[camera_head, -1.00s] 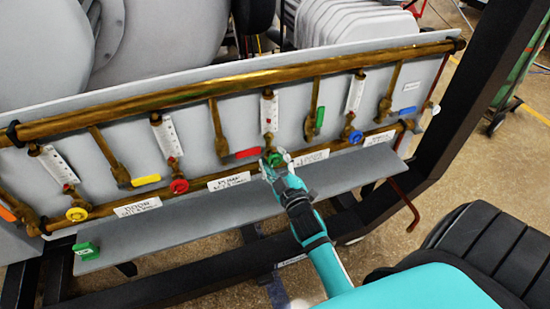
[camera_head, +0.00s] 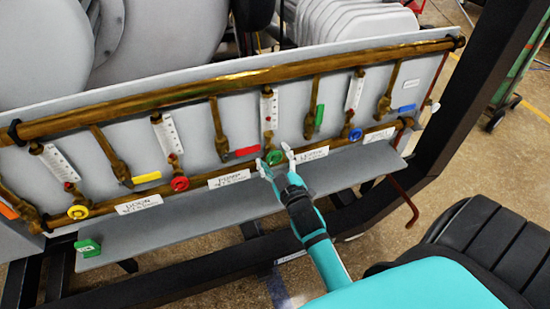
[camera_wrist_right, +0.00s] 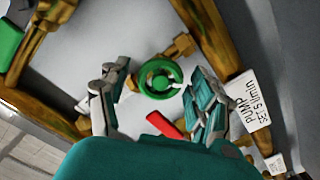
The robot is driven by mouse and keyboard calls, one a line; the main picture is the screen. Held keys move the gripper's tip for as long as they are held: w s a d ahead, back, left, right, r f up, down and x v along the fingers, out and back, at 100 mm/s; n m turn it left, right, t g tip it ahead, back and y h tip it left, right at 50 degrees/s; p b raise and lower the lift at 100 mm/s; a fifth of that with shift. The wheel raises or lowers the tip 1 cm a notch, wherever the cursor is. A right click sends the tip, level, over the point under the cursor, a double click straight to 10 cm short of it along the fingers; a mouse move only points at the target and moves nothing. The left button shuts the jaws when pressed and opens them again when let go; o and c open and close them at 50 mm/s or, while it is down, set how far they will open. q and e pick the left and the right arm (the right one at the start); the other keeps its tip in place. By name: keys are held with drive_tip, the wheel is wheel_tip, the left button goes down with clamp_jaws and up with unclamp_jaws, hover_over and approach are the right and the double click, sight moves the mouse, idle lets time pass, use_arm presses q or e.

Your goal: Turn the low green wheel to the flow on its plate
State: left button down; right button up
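The low green wheel (camera_head: 274,157) sits on the lower brass pipe, under a white flow tube (camera_head: 269,108) whose reading is too small to tell. My right gripper (camera_head: 272,154) is open, with one finger on each side of the wheel. In the right wrist view the green wheel (camera_wrist_right: 147,88) shows between the spread fingers (camera_wrist_right: 157,92), with a gap on either side. A white plate (camera_wrist_right: 252,104) there reads PUMP, SET 5 l/min; it also shows left of the wheel in the head view (camera_head: 229,179). My left gripper is not in view.
A yellow wheel (camera_head: 77,212), a red wheel (camera_head: 180,184) and a blue wheel (camera_head: 355,135) sit along the same pipe. A red lever handle (camera_head: 247,151) and a green one (camera_head: 319,117) are close by. A grey shelf (camera_head: 225,209) runs below.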

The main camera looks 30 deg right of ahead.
drive_tip(key=v, duration=0.7)
drive_tip(key=shift+s, duration=0.3)
idle(0.5)
